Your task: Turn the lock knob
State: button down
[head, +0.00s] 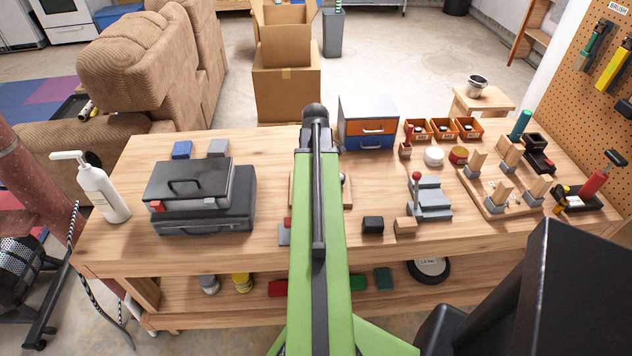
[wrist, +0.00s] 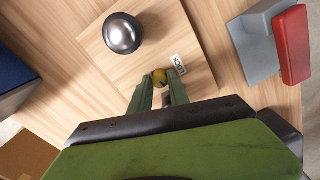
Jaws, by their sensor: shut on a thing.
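A round dark metal ball knob (wrist: 122,33) stands on the same board, up and left of the lock knob in the wrist view. In the head view my green arm covers the gripper, the lock knob and most of the board (head: 348,196).
A grey block with a red part (wrist: 290,45) is right of the board in the wrist view. On the workbench (head: 265,254) stand a drawer box (head: 368,121), a black toolbox (head: 200,212), a grey vise-like device (head: 430,196) and small dark and wooden blocks.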

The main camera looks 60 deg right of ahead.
jog(key=shift+m, duration=0.8)
jog(key=c, duration=1.5)
grip_release()
jog(key=shift+c, duration=0.2)
notch_tip(320, 180, up, 5)
jog(key=p, duration=0.5)
